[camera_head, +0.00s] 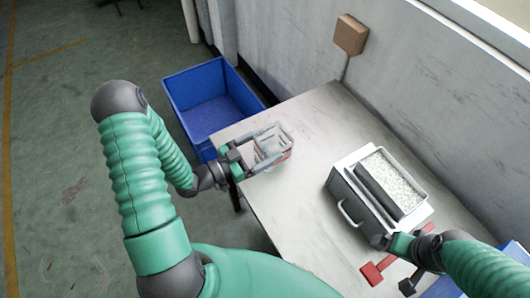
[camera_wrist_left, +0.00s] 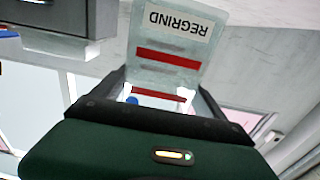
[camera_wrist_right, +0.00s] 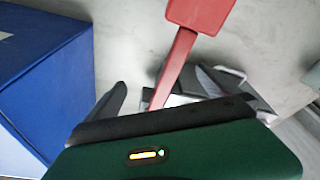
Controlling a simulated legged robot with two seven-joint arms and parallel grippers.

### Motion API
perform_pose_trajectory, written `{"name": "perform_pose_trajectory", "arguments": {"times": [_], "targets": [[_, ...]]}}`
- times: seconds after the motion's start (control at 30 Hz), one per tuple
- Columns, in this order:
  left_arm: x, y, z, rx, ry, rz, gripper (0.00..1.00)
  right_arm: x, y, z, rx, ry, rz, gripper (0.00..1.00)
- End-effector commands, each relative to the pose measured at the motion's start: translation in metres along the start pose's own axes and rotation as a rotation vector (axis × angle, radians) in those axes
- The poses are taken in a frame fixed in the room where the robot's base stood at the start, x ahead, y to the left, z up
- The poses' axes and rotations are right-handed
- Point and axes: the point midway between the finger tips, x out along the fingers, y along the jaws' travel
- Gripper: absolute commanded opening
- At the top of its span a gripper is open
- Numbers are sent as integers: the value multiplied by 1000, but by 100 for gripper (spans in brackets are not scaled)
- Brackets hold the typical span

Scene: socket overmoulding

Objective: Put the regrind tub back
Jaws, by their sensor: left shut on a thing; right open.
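The regrind tub (camera_head: 271,146) is a small clear box with red stripes, at the left end of the table. My left gripper (camera_head: 262,147) is shut on it, with a finger along each side. In the left wrist view the tub (camera_wrist_left: 172,60) shows its REGRIND label upside down between the fingers. I cannot tell whether its base touches the table. My right gripper (camera_wrist_right: 180,95) is open near a red-headed tool (camera_wrist_right: 198,14) at the table's front right; the tool's red handle runs between the fingers.
A grey machine box (camera_head: 347,198) with a handle and a tray of white granules (camera_head: 395,178) stands at the right of the table (camera_head: 316,120). A blue bin (camera_head: 205,112) is on the floor beyond the left edge. A blue box (camera_wrist_right: 45,75) is beside my right gripper. The table's middle is clear.

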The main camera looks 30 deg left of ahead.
Motion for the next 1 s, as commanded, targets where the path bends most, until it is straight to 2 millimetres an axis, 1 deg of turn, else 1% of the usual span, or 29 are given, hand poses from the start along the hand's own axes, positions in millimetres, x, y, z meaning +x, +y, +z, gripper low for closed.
{"name": "perform_pose_trajectory", "arguments": {"times": [0.03,0.13,0.37,0.5,0.53,0.63,0.83,0.9,0.97,1.0], "targets": [[-1,3,18,-11,-6,-1,21,6,0,2,0,0,0,100],[-1,4,30,-7,-5,0,21,8,0,2,0,-1,0,100],[0,5,31,-4,-6,1,21,8,0,2,1,-1,0,100],[-2,3,36,-5,-5,1,21,11,0,3,1,-1,0,100],[-2,3,34,-5,-5,1,87,10,0,2,1,-1,0,100],[-2,3,34,-5,-5,1,100,10,0,2,1,-1,0,100],[-2,3,34,-5,-5,1,100,9,0,2,0,-1,0,100],[-1,4,29,-4,-5,1,100,6,0,2,0,-1,0,100],[-7,4,31,-4,-7,-1,100,7,0,2,0,0,0,100],[-14,4,32,-4,-8,-2,100,7,0,2,1,-1,0,100]]}}
